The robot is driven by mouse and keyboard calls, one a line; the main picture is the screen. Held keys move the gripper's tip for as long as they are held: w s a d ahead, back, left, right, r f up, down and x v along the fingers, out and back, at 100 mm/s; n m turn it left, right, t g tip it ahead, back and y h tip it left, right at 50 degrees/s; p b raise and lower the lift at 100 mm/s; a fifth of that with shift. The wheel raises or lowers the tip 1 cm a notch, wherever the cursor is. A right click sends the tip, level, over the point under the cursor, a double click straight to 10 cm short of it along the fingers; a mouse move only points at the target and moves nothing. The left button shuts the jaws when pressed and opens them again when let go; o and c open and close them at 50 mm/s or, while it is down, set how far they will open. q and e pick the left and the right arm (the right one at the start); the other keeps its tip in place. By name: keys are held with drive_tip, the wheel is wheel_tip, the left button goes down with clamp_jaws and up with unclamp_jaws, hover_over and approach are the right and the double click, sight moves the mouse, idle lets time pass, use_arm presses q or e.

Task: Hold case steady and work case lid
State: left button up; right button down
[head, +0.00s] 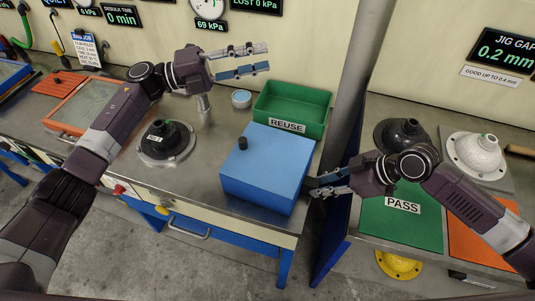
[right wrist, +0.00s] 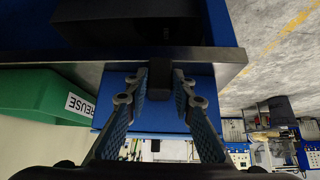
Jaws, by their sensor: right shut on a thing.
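The blue case (head: 262,185) stands on the metal bench near its right end. Its lid (head: 275,152) lies flat on top and looks closed, with a black knob (head: 242,143) near the left edge. My right gripper (head: 318,187) is at the case's right side. In the right wrist view its fingers are shut on a dark side handle (right wrist: 160,78) against the blue case wall (right wrist: 198,82). My left gripper (head: 262,60) is up behind the case and to its left, over the back of the bench, with its fingers apart and empty.
A green REUSE tray (head: 312,104) stands just behind the case. A black cone on a round base (head: 165,142) sits to the left, with a small blue-topped cup (head: 241,98) behind. A grey post (head: 357,85) rises at right, beside the PASS mat (head: 385,232).

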use_arm(q)
drive_tip(key=s+d+f+m+g+y, duration=0.1)
drive_tip(key=s+d+m+g+y, duration=0.3)
drive_tip(key=d+m, duration=0.3)
drive_tip(key=m+t+y, duration=0.1)
drive_tip(key=m+y, duration=1.2)
drive_tip(key=y, duration=0.2)
hover_over(242, 139)
wheel_tip(242, 139, down, 9)
drive_tip(key=shift+d+f, duration=0.1)
drive_tip(key=shift+f, duration=3.45)
clamp_jaws()
